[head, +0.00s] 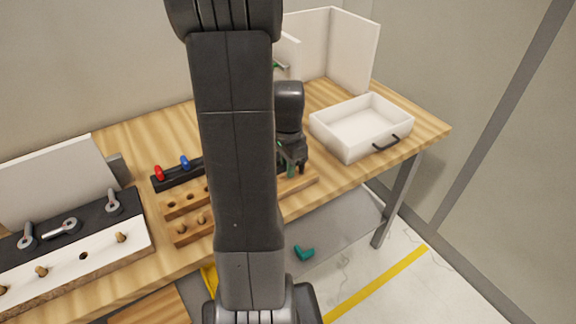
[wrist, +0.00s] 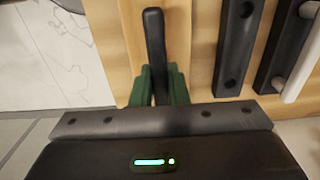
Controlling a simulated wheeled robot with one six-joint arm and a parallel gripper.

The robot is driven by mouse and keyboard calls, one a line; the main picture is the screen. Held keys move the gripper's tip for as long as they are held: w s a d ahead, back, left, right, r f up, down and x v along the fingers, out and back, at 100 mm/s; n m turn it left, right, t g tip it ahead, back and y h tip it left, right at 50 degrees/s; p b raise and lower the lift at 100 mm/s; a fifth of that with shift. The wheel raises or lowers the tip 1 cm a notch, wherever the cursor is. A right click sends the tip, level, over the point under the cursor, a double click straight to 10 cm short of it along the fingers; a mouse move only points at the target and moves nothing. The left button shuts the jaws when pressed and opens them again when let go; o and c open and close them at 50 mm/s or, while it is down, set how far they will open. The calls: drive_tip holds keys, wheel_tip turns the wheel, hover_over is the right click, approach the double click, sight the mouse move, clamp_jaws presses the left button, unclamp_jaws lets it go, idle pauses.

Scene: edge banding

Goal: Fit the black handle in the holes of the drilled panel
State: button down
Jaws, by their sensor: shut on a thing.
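The black handle (wrist: 153,40) is a slim dark bar in the wrist view, standing between the green fingers of my gripper (wrist: 160,85). My gripper is shut on it. In the head view my gripper (head: 294,168) is low over the right end of a wooden rack, partly behind my arm. I cannot tell whether the handle touches the wood. I cannot surely tell which piece is the drilled panel; a white panel (head: 105,253) at the lower left has a dark hole and wooden dowels.
The wooden rack (head: 180,237) has holes and pegs. A dark strip behind it carries a red and a blue piece (head: 185,162). A white drawer (head: 340,137) with a dark pull stands right. In the wrist view, a dark strip (wrist: 238,45) with holes lies right of the handle.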

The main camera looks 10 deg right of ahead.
drive_tip(key=shift+f+b, duration=0.5)
drive_tip(key=shift+f, duration=0.25)
idle(0.5)
drive_tip(key=c, duration=1.3)
unclamp_jaws()
drive_tip(key=shift+c, duration=0.2)
drive_tip(key=shift+r+p, duration=1.95)
drive_tip(key=shift+r, duration=0.6)
drive_tip(key=shift+s, duration=0.1)
